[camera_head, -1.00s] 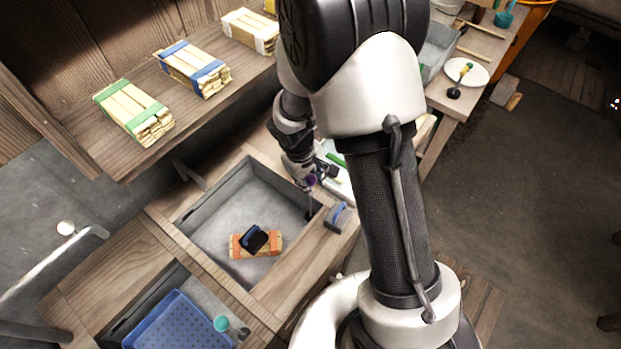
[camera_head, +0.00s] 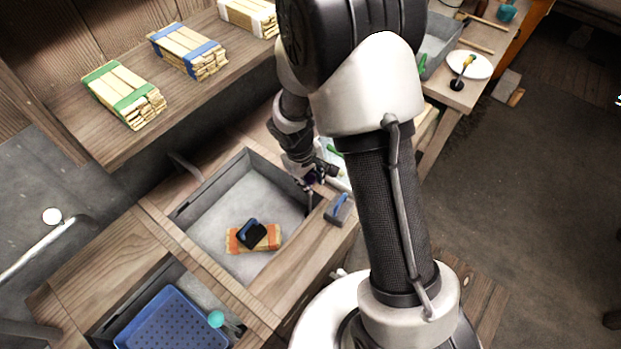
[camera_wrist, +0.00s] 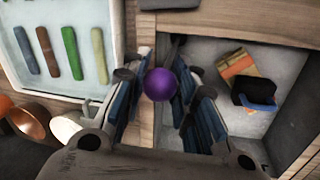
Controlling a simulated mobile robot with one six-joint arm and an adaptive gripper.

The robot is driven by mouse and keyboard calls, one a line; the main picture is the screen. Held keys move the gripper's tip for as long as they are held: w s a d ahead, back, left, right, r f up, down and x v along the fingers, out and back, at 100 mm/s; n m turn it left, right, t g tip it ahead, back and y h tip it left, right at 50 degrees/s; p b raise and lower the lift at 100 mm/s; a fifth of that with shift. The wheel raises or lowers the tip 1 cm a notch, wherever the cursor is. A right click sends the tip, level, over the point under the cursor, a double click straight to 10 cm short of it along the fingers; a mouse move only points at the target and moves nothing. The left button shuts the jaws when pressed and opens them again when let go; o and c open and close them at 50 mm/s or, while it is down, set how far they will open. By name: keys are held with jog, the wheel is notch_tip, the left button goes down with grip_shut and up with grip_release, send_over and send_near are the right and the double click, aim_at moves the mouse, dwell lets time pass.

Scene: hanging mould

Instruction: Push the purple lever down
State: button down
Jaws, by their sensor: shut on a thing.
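The purple lever's round knob (camera_wrist: 160,84) shows in the wrist view between the two fingers of my gripper (camera_wrist: 158,95). The fingers have blue pads and are closed around the knob. In the head view my gripper (camera_head: 313,178) is at the right rim of the grey sunken basin (camera_head: 240,200). There the knob is mostly hidden by the gripper, and a thin stem shows just below it. How far the lever tilts cannot be told.
An orange-banded bundle (camera_head: 268,238) with a black and blue object (camera_head: 250,233) lies in the basin. A blue-handled block (camera_head: 340,210) sits on the wood just right of the gripper. A white tray with coloured sticks (camera_wrist: 60,45) lies beside it. A blue perforated tray (camera_head: 170,322) is front left.

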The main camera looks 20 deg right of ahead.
jog(key=shift+s+f, duration=0.15)
jog(key=c, duration=1.3)
grip_release()
jog(key=r, duration=0.4)
jog(key=a+r, duration=0.1)
jog(key=r, duration=0.3)
jog(key=a+r, duration=0.1)
jog(key=r, duration=0.3)
jog(key=shift+s+a, duration=0.1)
jog(key=shift+s, duration=0.25)
